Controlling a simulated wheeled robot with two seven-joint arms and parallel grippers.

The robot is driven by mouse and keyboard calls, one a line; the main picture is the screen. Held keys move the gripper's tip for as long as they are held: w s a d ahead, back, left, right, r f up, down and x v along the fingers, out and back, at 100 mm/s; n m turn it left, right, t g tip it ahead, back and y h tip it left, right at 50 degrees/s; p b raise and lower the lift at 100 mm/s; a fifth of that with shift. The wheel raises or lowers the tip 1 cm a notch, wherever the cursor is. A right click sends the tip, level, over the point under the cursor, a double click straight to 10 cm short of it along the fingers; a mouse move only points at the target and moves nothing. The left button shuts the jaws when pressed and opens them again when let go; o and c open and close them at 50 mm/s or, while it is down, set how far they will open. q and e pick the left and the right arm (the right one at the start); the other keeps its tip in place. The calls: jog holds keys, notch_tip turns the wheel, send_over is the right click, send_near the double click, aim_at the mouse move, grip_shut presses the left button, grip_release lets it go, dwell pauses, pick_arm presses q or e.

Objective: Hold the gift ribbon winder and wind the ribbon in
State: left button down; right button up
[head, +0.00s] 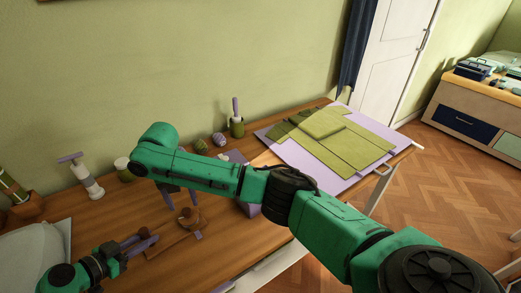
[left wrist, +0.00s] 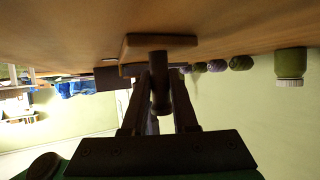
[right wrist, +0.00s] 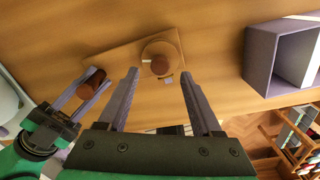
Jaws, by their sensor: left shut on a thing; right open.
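The ribbon winder is a flat wooden base (right wrist: 122,55) carrying a round spool (right wrist: 160,62) with a brown top, plus a brown cylindrical handle (right wrist: 92,84). In the head view the winder (head: 172,240) lies on the table at the lower left. My left gripper (head: 150,240) is shut on the handle, which also shows between its fingers in the left wrist view (left wrist: 159,90). My right gripper (right wrist: 159,76) is open and empty above the spool, its fingers apart on either side in view. A small greyish-purple tab (right wrist: 169,80), perhaps the ribbon end, shows beside the spool.
A lilac open box (right wrist: 262,55) stands right of the winder, partly behind my right arm in the head view. A lilac mat (head: 375,130) with folded green pieces (head: 330,135) lies farther right.

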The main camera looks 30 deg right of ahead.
aim_at(186, 211)
notch_tip(186, 211, up, 9)
jog(key=w+d+f+m+t+y, duration=0.45)
jog(key=w+d+m, duration=0.25)
jog(key=d+m, duration=0.3)
jog(key=d+f+m+t+h, duration=0.1)
jog(key=d+f+m, duration=0.1)
jog(key=d, duration=0.8)
jog(key=d+f+m+t+h, duration=0.1)
jog(key=d+m, duration=0.4)
jog(key=d, duration=0.6)
notch_tip(186, 211, down, 2)
jog(key=shift+d+t, duration=0.15)
jog(key=shift+t, duration=0.6)
